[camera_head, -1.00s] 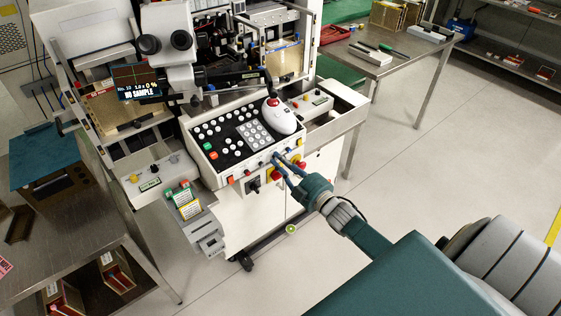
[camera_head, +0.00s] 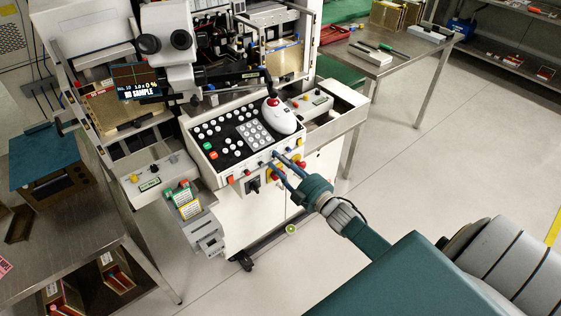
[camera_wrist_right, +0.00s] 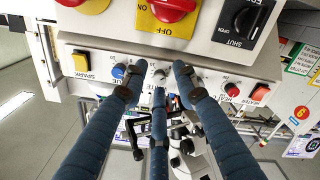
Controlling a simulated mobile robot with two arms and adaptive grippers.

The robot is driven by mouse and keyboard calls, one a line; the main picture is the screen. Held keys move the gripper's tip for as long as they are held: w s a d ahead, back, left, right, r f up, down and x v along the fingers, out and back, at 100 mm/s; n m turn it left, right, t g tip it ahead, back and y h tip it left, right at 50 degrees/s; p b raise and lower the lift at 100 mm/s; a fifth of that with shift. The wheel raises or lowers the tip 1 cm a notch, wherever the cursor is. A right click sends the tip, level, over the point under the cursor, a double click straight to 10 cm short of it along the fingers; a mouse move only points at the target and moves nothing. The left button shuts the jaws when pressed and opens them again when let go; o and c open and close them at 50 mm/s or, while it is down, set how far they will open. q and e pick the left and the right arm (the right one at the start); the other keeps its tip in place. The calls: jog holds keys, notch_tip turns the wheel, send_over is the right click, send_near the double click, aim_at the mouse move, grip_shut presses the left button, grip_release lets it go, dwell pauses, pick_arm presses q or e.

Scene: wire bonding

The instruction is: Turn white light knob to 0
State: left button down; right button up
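The white knob (camera_wrist_right: 158,76) is on the pale front strip of the machine's control panel, seen in the right wrist view. My right gripper (camera_wrist_right: 159,76) has three blue fingers spread around this knob: one on each side and one below it in the picture. I see gaps beside the knob; contact with the lower finger cannot be told. The knob's setting is too small to read. In the head view my right gripper (camera_head: 276,163) reaches the panel's front edge, and its fingers hide the knob. My left gripper is not in view.
A blue knob (camera_wrist_right: 118,71) sits close to one finger, with a yellow button (camera_wrist_right: 80,62) beyond. A red knob (camera_wrist_right: 232,90) and orange button (camera_wrist_right: 260,92) are on the other side. Large red switches (camera_wrist_right: 172,8) and a black switch (camera_wrist_right: 243,21) are close by.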

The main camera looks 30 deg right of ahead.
jog(key=shift+r, duration=0.1)
jog(key=s+d, duration=0.1)
jog(key=s, duration=1.1)
dwell(0.4)
jog(key=s+a+f+m+g+h, duration=0.1)
jog(key=s+f+m+g, duration=0.3)
jog(key=f, duration=0.7)
jog(key=s+a+f+n+g, duration=0.15)
jog(key=s+f, duration=0.35)
jog(key=f, duration=0.5)
jog(key=s+a+f+m+g+h, duration=0.1)
jog(key=s+f+m+g, duration=0.3)
jog(key=f, duration=0.7)
jog(key=s+a+f+g, duration=0.2)
jog(key=s+a+f, duration=0.2)
jog(key=s, duration=0.5)
jog(key=s+a+f+g, duration=0.3)
jog(key=s+f, duration=0.3)
jog(key=s, duration=0.3)
jog(key=s+a+f+g, duration=0.2)
jog(key=s+a+f, duration=0.2)
jog(key=s, duration=0.5)
notch_tip(320, 180, down, 2)
jog(key=shift+s+a+f+y, duration=0.1)
jog(key=shift+s+a+y, duration=0.05)
jog(key=shift+a+y, duration=0.2)
